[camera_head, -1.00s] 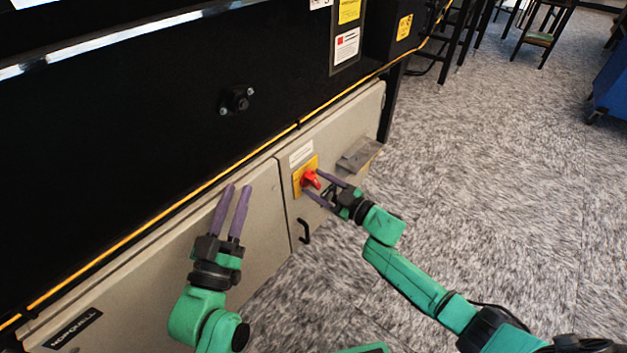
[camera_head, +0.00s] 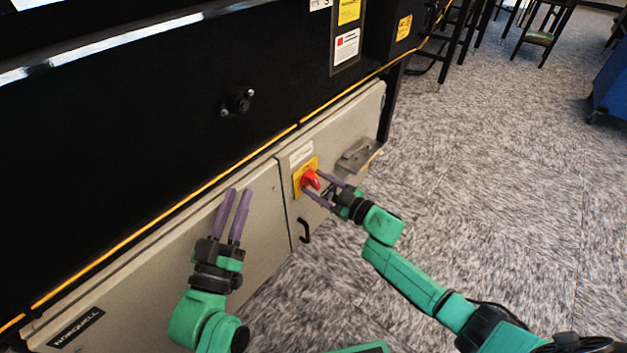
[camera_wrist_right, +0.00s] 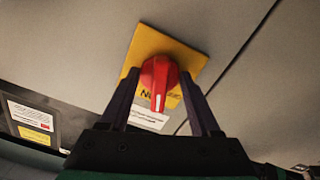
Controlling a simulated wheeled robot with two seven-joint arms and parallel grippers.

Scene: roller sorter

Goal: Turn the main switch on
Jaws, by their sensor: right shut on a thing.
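The main switch is a red rotary knob (camera_head: 311,180) on a yellow plate (camera_head: 298,180), fixed to the grey cabinet door. In the right wrist view the red knob (camera_wrist_right: 158,79) sits between my right fingers, with its white mark pointing toward the gripper's palm. The yellow plate (camera_wrist_right: 185,57) shows behind it. My right gripper (camera_head: 318,186) is shut on the knob, one finger on each side of it. My left gripper (camera_head: 238,191) is empty, its two fingers apart and pointing up in front of the cabinet's left door.
The grey cabinet (camera_head: 257,222) runs below a black machine body (camera_head: 130,130). A black door handle (camera_head: 304,231) is below the switch. A metal bracket (camera_head: 358,156) juts out just right of it. The carpeted floor on the right is clear near my right arm.

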